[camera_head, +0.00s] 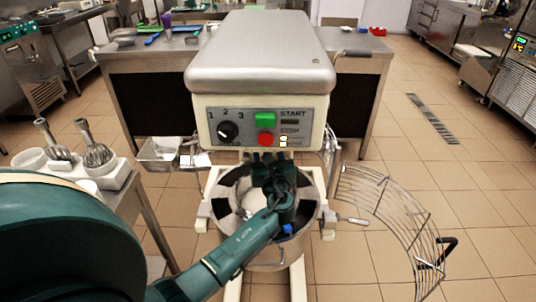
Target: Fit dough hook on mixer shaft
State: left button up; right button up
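The mixer (262,60) stands in front of me, with a pale head and a panel of knob, green and red buttons. Its steel bowl (232,182) is below the head. My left arm reaches over the bowl, and its dark gripper (265,160) is right under the front of the head. The gripper's fingers are small, dark and partly covered by its own wrist, so I cannot tell whether they are open or shut. The mixer shaft is hidden behind the gripper and under the head. I cannot make out a dough hook. My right gripper is out of view.
The wire bowl guard (392,212) is swung out to the right of the bowl. At left, a side table (140,205) carries a white holder (112,176) with whisk tools and a white bowl (32,160). A worktable (358,62) stands behind the mixer. Floor at far right is clear.

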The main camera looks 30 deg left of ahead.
pick_arm(q)
jog(key=v, duration=1.3)
jog(key=shift+b, duration=0.45)
jog(key=s+d+f+n+g+h, duration=0.1)
jog(key=s+d+f+n+h, duration=0.3)
jog(key=f, duration=0.3)
jog(key=s+d+f+n+g+h, duration=0.1)
jog(key=s+f+n+h, duration=0.25)
jog(key=f+n, duration=0.2)
jog(key=s+d+f+n+h, duration=0.2)
jog(key=s+d+n+h, duration=0.5)
jog(key=n, duration=0.8)
jog(key=s+h, duration=0.1)
jog(key=s, duration=0.2)
jog(key=shift+s+d+f+g, duration=0.2)
jog(key=shift+f+g, duration=0.15)
jog(key=shift+g, duration=0.05)
